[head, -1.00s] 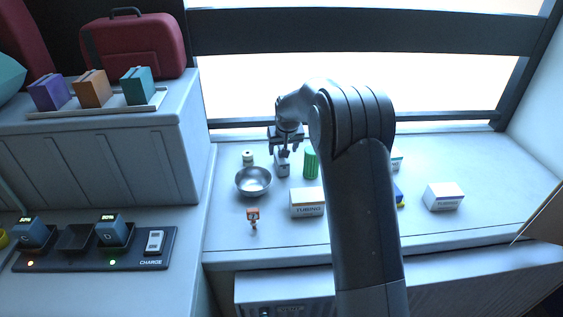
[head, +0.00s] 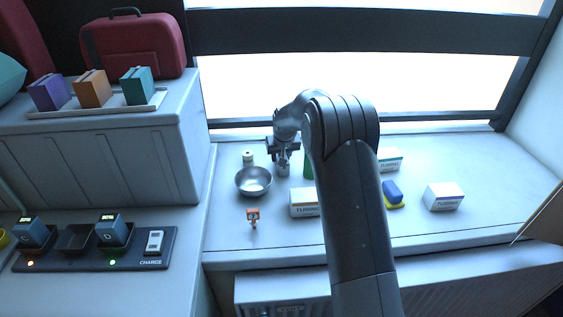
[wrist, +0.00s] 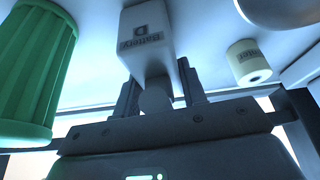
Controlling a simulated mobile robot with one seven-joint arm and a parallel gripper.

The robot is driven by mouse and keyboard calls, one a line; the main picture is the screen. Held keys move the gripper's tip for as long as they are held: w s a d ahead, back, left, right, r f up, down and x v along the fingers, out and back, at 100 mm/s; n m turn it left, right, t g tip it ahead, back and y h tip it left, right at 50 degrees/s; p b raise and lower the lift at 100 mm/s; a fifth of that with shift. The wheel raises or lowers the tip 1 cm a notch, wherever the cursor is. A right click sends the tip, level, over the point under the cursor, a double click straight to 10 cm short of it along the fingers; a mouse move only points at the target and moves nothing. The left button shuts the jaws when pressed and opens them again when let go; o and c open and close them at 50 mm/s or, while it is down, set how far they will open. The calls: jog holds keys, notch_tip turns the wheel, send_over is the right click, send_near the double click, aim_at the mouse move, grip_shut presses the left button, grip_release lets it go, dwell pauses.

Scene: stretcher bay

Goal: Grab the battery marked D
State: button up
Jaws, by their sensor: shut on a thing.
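A pale grey, box-shaped battery (wrist: 150,25), lettered "Battery D", shows in the wrist view. It stands between the two fingers of my gripper (wrist: 158,78), which is shut on its narrower end. In the head view my gripper (head: 283,153) points down at the back of the counter, and the battery (head: 283,168) shows below it. The battery looks upright. I cannot tell whether its base touches the counter.
A green ribbed cylinder (wrist: 32,70) stands close beside my gripper. A tubing box (head: 304,204), an orange figure-like item (head: 253,215) and a blue-yellow sponge (head: 393,195) lie nearer the front.

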jog(key=c, duration=0.7)
jog(key=shift+o, duration=0.2)
jog(key=shift+r, duration=0.1)
